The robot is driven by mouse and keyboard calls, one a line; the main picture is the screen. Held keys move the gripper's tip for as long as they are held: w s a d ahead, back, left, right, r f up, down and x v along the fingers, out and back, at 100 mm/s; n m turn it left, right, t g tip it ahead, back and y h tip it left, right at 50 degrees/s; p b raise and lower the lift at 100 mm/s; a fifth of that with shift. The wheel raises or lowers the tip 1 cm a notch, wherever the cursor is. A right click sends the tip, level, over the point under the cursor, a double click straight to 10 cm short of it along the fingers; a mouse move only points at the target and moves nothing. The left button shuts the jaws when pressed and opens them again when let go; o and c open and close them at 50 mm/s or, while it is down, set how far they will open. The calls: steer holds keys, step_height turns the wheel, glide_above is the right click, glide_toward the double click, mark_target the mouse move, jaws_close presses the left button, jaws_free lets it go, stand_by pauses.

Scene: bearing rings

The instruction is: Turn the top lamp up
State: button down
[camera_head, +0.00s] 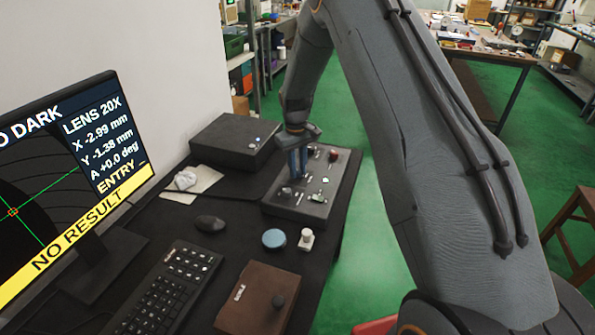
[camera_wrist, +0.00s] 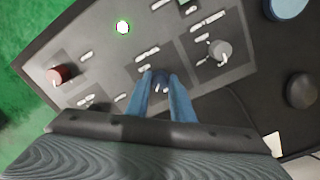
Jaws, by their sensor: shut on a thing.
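The control box (camera_head: 295,210) stands on the black desk in the head view, and its panel (camera_wrist: 105,68) fills much of the wrist view. My gripper (camera_head: 297,175) reaches down onto this panel. In the wrist view, my gripper (camera_wrist: 160,82) has its two blue fingers shut on a dark blue knob (camera_wrist: 161,76), which they partly hide. A red knob (camera_wrist: 60,75) is to the left and a grey knob (camera_wrist: 220,51) to the right. The panel labels are too blurred to read. The monitor (camera_head: 72,165) shows "O DARK", cut off, and "NO RESULT".
A green-lit button (camera_wrist: 122,27) is on the panel. A mouse (camera_head: 209,223), blue disc (camera_head: 274,239), small white piece (camera_head: 306,240), keyboard (camera_head: 165,290) and brown box (camera_head: 255,300) lie nearer on the desk.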

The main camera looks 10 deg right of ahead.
steer(key=m+b, duration=0.1)
steer(key=m, duration=0.4)
steer(key=shift+f+m+b, duration=0.1)
steer(key=shift+m+b, duration=0.2)
steer(key=shift+b, duration=0.1)
steer(key=m+b, duration=0.1)
steer(key=m, duration=0.4)
steer(key=shift+a+m, duration=0.1)
steer(key=shift+m, duration=0.2)
steer(key=c, duration=1.5)
jaws_free()
steer(key=shift+c, duration=0.2)
steer(key=shift+w+a+r+b, duration=0.1)
steer(key=shift+r+b, duration=0.4)
steer(key=shift+r, duration=1.5)
steer(key=shift+a+r+b, duration=0.1)
steer(key=shift+r+b, duration=0.35)
steer(key=shift+r, duration=1.5)
